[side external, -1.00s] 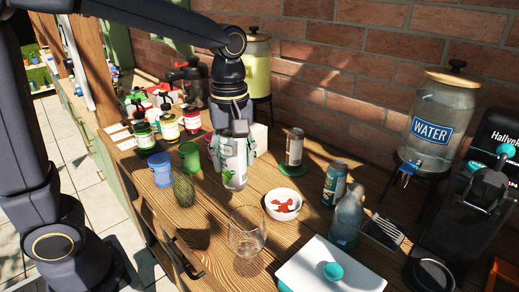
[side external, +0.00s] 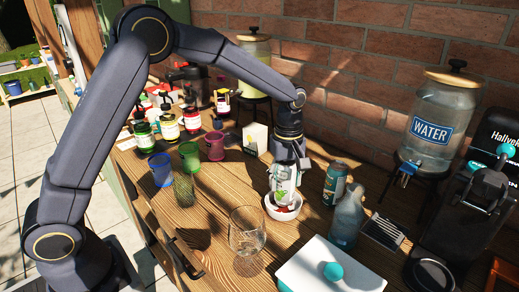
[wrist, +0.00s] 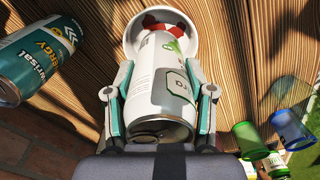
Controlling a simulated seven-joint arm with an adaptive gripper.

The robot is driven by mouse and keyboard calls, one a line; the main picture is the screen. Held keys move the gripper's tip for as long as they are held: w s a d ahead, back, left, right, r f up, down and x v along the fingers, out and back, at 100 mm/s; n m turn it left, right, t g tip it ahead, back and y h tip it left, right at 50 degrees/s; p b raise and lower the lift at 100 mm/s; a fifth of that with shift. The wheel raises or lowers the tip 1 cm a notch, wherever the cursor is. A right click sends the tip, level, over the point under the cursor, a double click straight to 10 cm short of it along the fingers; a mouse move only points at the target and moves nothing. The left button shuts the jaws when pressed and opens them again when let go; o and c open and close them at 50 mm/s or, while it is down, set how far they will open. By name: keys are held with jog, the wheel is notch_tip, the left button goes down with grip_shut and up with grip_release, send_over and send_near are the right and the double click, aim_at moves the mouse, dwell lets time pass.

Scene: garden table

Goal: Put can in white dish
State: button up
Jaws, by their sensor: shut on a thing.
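A white can with a green print (side external: 284,185) is held by my gripper (side external: 284,172) over the white dish (side external: 283,212). In the wrist view the can (wrist: 158,85) lies between the two fingers of my gripper (wrist: 160,100), which touch its sides. The white dish (wrist: 184,21) with a red figure inside shows just past the can's far end. In the side view the can's lower end overlaps the dish's inside; I cannot tell whether it touches the bottom. The can hides part of the dish.
A clear glass (side external: 246,232) stands in front. Blue (side external: 160,170), green (side external: 189,156) and pink (side external: 214,146) cups stand to the left.

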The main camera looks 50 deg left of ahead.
jog(key=shift+f, duration=0.9)
jog(key=o, duration=1.4)
jog(key=shift+f, duration=0.15)
jog(key=shift+c, duration=0.2)
